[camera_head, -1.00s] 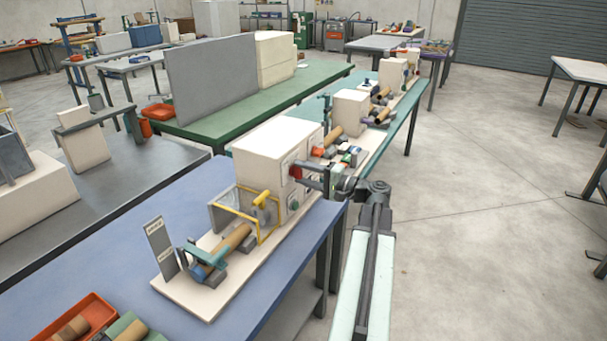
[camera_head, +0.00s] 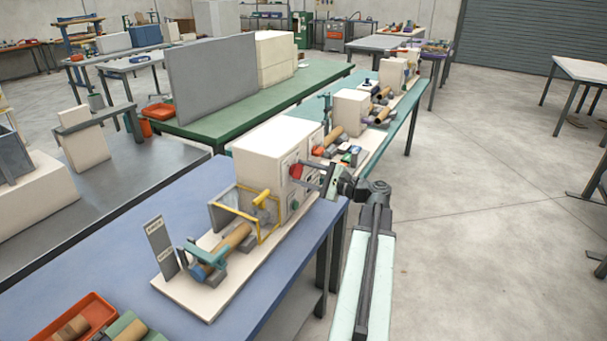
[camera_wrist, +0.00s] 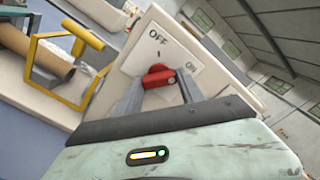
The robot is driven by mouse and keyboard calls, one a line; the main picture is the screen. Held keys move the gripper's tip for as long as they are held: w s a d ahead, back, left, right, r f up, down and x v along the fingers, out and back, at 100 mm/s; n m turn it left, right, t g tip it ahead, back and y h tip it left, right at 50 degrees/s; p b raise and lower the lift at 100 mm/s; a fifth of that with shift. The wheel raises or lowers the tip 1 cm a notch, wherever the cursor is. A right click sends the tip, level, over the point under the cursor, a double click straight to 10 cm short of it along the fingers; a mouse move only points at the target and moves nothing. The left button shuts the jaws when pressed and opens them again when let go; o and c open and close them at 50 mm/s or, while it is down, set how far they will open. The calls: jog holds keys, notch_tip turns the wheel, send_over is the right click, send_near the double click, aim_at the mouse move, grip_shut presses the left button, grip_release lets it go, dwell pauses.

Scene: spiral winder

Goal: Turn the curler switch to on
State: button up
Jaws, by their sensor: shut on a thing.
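The curler switch is a red knob (camera_wrist: 158,76) on a pale plate (camera_wrist: 142,60) marked OFF and ON. In the wrist view, OFF is above the knob and ON is to its upper right. My gripper (camera_wrist: 160,84) is shut on the knob, one finger on each side. The knob's exact pointing direction is hard to tell. In the head view, my gripper (camera_head: 300,171) reaches from the right to the red knob (camera_head: 295,170) on the side of the white machine box (camera_head: 272,150).
A yellow guard frame (camera_head: 262,232) and a brown tube (camera_head: 230,240) are beside the box on the blue table (camera_head: 110,245). Another machine (camera_head: 350,110) stands behind on the teal table. Open floor (camera_head: 470,220) lies to the right.

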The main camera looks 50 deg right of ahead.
dwell(0.5)
jog(key=o, duration=1.4)
jog(key=shift+c, duration=0.2)
jog(key=v, duration=0.7)
jog(key=shift+s, duration=0.4)
jog(key=shift+d, duration=0.1)
